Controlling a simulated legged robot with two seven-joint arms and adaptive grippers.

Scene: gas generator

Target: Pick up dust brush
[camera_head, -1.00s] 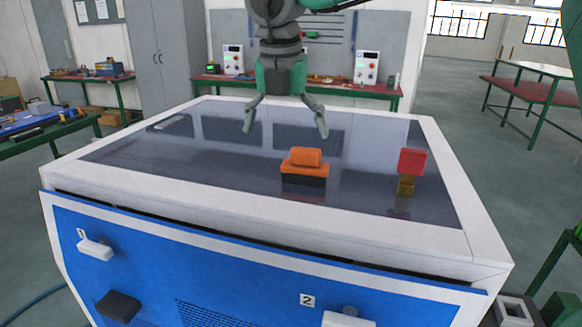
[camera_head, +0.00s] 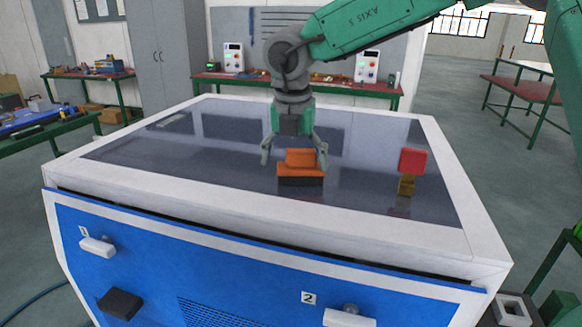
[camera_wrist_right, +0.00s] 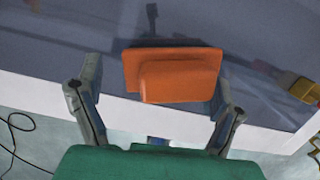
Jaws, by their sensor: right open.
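The dust brush (camera_head: 301,169) has an orange top with a raised grip and a dark bristle base. It rests on the dark glossy top of the blue and white cabinet. My right gripper (camera_head: 295,162) points down just behind and over it, with its fingers spread to either side. In the right wrist view, the orange brush (camera_wrist_right: 172,75) lies between and just beyond the open fingers (camera_wrist_right: 155,110), the right finger close to its edge. I cannot tell whether that finger touches it. My left gripper is not in view.
A red and yellow object (camera_head: 411,170) stands to the right on the cabinet top (camera_head: 230,170). Its yellow part also shows in the right wrist view (camera_wrist_right: 300,88). The left part of the top is clear. White handles (camera_head: 97,247) stick out of the blue front.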

